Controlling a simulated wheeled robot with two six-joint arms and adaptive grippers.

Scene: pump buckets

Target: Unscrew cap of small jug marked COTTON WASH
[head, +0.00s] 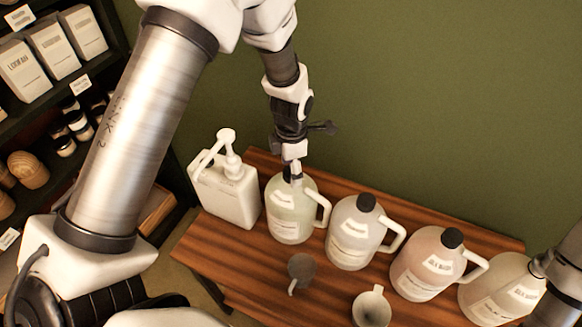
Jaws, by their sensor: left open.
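A row of small jugs with side handles stands on the wooden bench; their labels are too small to read surely, so I cannot tell which says COTTON WASH. My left gripper (292,172) is open and points down at the neck of the pale green jug (289,212), whose cap is hidden by the gripper. A clear grey jug (352,235) and a pinkish jug (425,265) have dark caps. A pale jug (497,292) stands at the far right. My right gripper (543,265) is partly in view beside this jug's top; its jaws are unclear.
A white pump bucket (228,190) stands at the left end of the wooden bench (240,255). A dark grey cup (301,268) and a whitish funnel-like cup (371,306) sit in front of the jugs. Shelves (50,85) stand at left, a green wall behind.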

